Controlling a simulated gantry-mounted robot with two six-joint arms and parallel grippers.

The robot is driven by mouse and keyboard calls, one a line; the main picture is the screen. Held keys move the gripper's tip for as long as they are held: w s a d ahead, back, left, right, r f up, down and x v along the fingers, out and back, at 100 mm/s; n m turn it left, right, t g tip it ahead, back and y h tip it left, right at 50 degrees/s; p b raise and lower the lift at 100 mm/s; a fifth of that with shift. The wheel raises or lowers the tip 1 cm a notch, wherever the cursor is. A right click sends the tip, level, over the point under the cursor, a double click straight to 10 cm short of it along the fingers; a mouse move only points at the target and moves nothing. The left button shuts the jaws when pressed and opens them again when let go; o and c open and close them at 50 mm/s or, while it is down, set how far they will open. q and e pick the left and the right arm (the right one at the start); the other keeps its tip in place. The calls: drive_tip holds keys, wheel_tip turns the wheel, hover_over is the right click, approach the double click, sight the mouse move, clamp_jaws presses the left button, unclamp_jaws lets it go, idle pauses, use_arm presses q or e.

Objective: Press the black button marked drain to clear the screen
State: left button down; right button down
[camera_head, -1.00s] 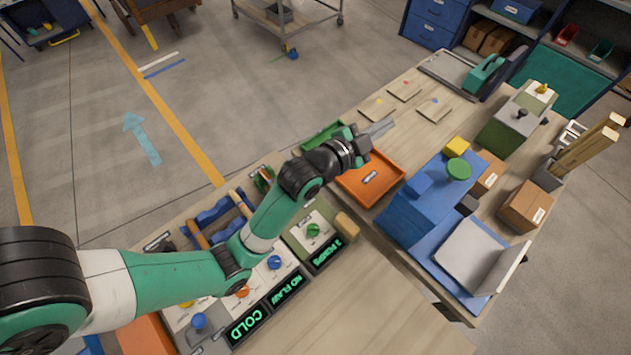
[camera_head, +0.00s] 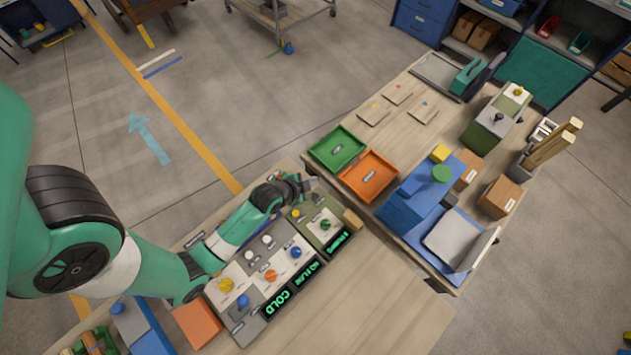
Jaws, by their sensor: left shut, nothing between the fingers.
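A row of control panels stands on the near bench. The green-edged panel (camera_head: 311,232) at its right end has a green knob (camera_head: 325,224) and a dark screen (camera_head: 338,243) with lit green text. My left gripper (camera_head: 306,184) is shut and empty, over the far edge of this panel. I cannot tell whether it touches anything. My right gripper is not in view.
Neighbouring panels carry an orange knob (camera_head: 271,275), a blue knob (camera_head: 296,252) and screens reading COLD (camera_head: 281,303) and NO FLOW. A wooden block (camera_head: 352,219) sits at the row's right end. Green (camera_head: 337,148) and orange (camera_head: 368,177) trays lie beyond. The near bench's front is clear.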

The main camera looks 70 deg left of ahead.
use_arm(q)
drive_tip(key=b, duration=0.8)
hover_over(312, 197)
wheel_tip(312, 197, down, 8)
drive_tip(key=shift+d+r, duration=0.1)
drive_tip(key=shift+d, duration=0.05)
drive_tip(key=shift+f, duration=0.5)
idle(1.0)
drive_tip(key=shift+f+b, duration=0.35)
drive_tip(key=shift+f, duration=0.05)
drive_tip(key=shift+f, duration=0.4)
idle(0.5)
drive_tip(key=shift+r+p, duration=0.7)
drive_tip(key=shift+r, duration=0.15)
